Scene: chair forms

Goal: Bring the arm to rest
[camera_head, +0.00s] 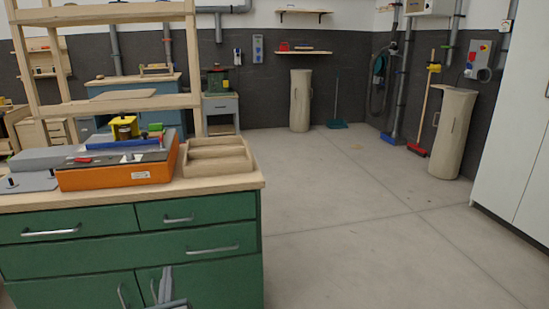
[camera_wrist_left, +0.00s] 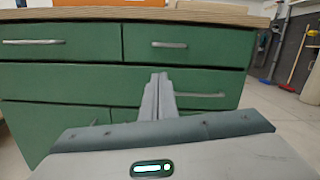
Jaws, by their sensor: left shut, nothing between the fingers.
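My left gripper (camera_head: 166,271) shows at the bottom of the head view, in front of the green cabinet doors. It is shut and empty. In the left wrist view its fingers (camera_wrist_left: 158,84) lie together, pointing at the cabinet's drawer fronts. The green cabinet (camera_head: 110,245) with a wooden top stands before it; I cannot tell how far the fingertips are from its front. My right gripper is not in view.
On the wooden top are an orange box-shaped device (camera_head: 115,175) and a wooden tray (camera_head: 217,158). Wooden shelf posts (camera_head: 195,75) rise behind. Drawer handles (camera_head: 212,249) stick out from the cabinet. Open floor (camera_head: 370,220) lies to the right, with a white cabinet (camera_head: 515,130) beyond.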

